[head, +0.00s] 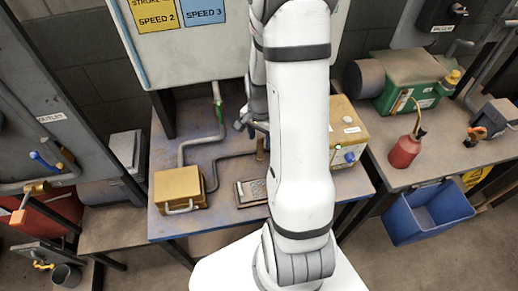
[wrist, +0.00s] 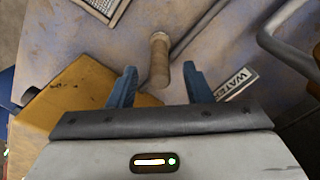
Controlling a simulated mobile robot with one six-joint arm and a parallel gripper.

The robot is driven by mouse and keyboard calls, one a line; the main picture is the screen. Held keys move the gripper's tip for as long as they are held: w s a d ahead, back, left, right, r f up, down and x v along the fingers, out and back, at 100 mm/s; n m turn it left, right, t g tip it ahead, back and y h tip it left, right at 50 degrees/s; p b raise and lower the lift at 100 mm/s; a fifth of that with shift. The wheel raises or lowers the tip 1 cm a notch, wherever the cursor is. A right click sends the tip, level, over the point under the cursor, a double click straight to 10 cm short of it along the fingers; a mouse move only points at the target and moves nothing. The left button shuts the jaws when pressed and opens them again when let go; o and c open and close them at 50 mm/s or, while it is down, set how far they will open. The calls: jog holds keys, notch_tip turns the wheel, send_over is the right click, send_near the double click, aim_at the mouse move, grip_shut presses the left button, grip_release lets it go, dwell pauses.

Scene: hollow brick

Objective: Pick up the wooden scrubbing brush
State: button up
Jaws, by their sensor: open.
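A light-brown wooden piece (wrist: 159,60), which seems to be the scrubbing brush, shows in the wrist view as a short cylinder with a paler end. No bristles can be made out. My gripper (wrist: 160,82) is open, with one blue finger to each side of the wood and a gap on both sides. In the head view, the brown wood (head: 261,149) shows just below my gripper (head: 251,127), over the worn blue-grey table (head: 225,222). My white arm hides part of this area.
A yellow box (wrist: 75,100) lies close to my left finger in the wrist view. Grey pipes (head: 200,143) run left of my gripper in the head view. Another yellow box (head: 180,188) and a framed metal plate (head: 252,190) are nearer. A white panel (head: 200,55) stands behind.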

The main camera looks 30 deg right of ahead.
aim_at(260, 149)
jog(key=shift+f, duration=1.2)
jog(key=shift+c, duration=0.2)
grip_shut()
